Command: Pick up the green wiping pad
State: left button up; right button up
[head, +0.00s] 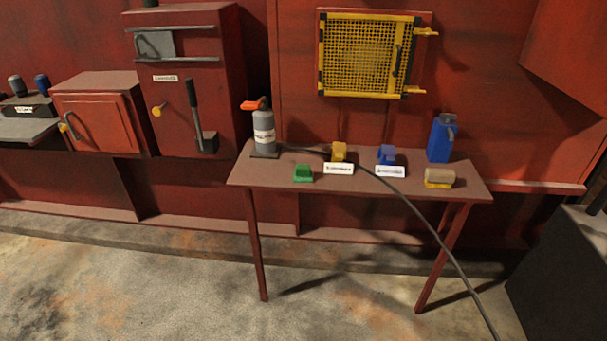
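A small green pad (303,173) lies on the red-brown table (338,182), near its front edge and left of the middle. A grey bottle with an orange top (264,135) stands behind it to the left. A white label plate (339,168) is just to its right. Neither of my grippers shows in the head view.
A yellow block (339,151), a blue block (386,154), a blue can (441,138) and a tan roll on a yellow base (439,178) are on the table. A black cable (418,212) crosses it and hangs off the front. Open floor (190,285) lies in front.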

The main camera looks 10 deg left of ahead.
aim_at(302, 173)
jog(key=i+l+u, duration=0.2)
jog(key=i+l, duration=0.25)
jog(key=i+l+u, duration=0.25)
jog(key=i+l, duration=0.15)
jog(key=l, duration=0.15)
